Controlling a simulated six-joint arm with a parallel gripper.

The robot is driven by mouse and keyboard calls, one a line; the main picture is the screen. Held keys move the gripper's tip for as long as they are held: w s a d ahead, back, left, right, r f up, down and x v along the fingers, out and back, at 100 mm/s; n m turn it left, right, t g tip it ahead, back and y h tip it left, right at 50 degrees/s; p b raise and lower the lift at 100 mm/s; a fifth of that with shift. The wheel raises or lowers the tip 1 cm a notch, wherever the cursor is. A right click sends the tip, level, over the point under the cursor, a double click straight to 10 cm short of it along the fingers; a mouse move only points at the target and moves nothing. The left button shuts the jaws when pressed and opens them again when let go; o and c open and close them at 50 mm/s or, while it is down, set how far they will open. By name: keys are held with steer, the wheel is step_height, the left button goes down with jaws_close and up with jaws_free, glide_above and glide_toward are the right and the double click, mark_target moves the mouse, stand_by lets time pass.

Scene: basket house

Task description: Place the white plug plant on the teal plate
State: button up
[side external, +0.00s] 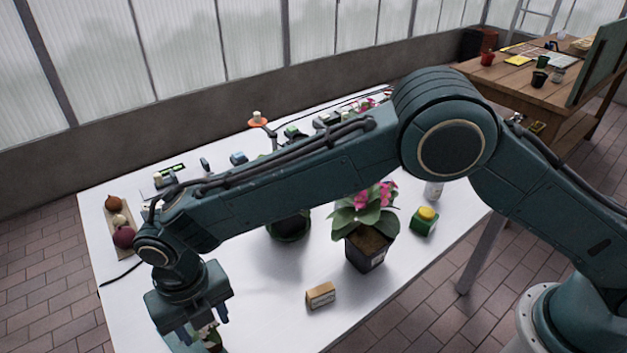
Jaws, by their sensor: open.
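My gripper (205,328) is open and points down over the front left of the white table (262,320). A dark green round thing (289,228) stands mid-table, partly behind my arm.
A pink-flowered plant in a black pot (368,249), a green box with a yellow top (425,222) and a small wooden block (321,296) stand right of my gripper. A tray (124,247) with onion-like bulbs lies at the left edge. Small items line the back.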

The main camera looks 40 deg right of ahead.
mark_target(210, 328)
step_height(210, 328, up, 8)
steer(key=shift+f, duration=0.2)
stand_by(0.7)
steer(key=s+d+r+m+t+y, duration=0.1)
steer(key=d+r+m, duration=0.75)
steer(key=d, duration=0.45)
steer(key=d+r+m+t, duration=0.1)
steer(key=d+r+m, duration=0.8)
steer(key=d, duration=0.4)
steer(key=s+d+m+t+h, duration=0.1)
steer(key=s+d+m+t, duration=0.2)
steer(key=s+d+m, duration=1.5)
steer(key=shift+s+f+t, duration=0.3)
steer(key=shift+s+f, duration=0.1)
steer(key=shift+s, duration=0.35)
